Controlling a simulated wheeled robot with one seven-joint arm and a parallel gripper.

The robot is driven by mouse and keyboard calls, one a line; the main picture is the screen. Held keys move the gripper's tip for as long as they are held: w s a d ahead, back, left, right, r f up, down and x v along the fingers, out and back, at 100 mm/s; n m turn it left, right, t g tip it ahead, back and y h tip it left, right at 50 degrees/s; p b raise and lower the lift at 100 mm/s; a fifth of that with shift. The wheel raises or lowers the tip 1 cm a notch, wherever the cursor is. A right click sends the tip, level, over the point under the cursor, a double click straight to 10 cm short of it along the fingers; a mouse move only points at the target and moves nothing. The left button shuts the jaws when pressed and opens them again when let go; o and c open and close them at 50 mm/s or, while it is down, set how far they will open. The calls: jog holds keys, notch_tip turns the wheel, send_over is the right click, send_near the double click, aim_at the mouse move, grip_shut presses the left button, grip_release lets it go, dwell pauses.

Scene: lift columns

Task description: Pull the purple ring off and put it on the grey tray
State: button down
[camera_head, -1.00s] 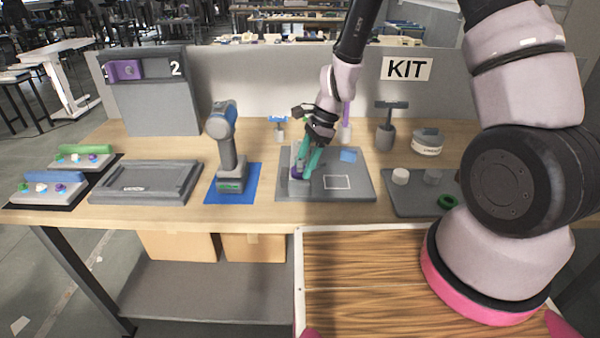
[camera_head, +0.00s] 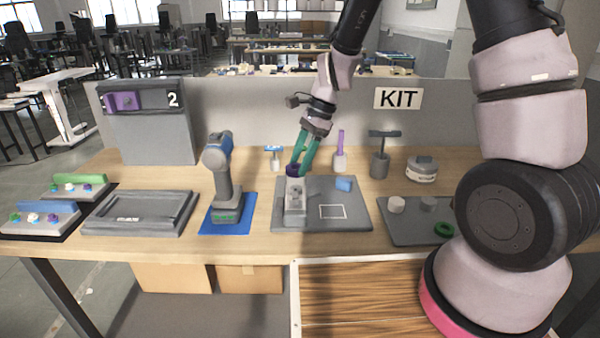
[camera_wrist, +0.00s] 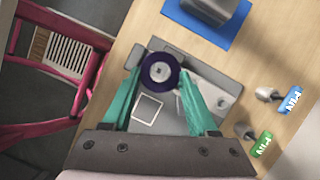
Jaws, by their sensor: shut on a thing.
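My gripper (camera_head: 301,158) has teal fingers shut on the purple ring (camera_head: 292,170), at the upper end of the grey block (camera_head: 295,202) on the grey board (camera_head: 352,222). In the wrist view the ring (camera_wrist: 175,72) sits between the fingertips (camera_wrist: 160,76), with a round grey face showing through its hole. I cannot tell whether the ring is still around a post or just above it. A grey tray (camera_head: 188,200) with a raised rim and an empty recess lies left of the blue mat. Another flat grey tray (camera_head: 400,232) lies at the right.
A blue-grey drill (camera_head: 226,180) stands on the blue mat (camera_head: 246,222), between the rimmed tray and the board. The right tray bears a pale cylinder (camera_head: 396,204) and a green ring (camera_head: 444,230). Small tools and a round tin (camera_head: 421,169) stand behind.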

jog(key=shift+r, duration=0.65)
dwell(0.4)
notch_tip(320, 180, up, 7)
jog(key=shift+r, duration=0.2)
dwell(1.2)
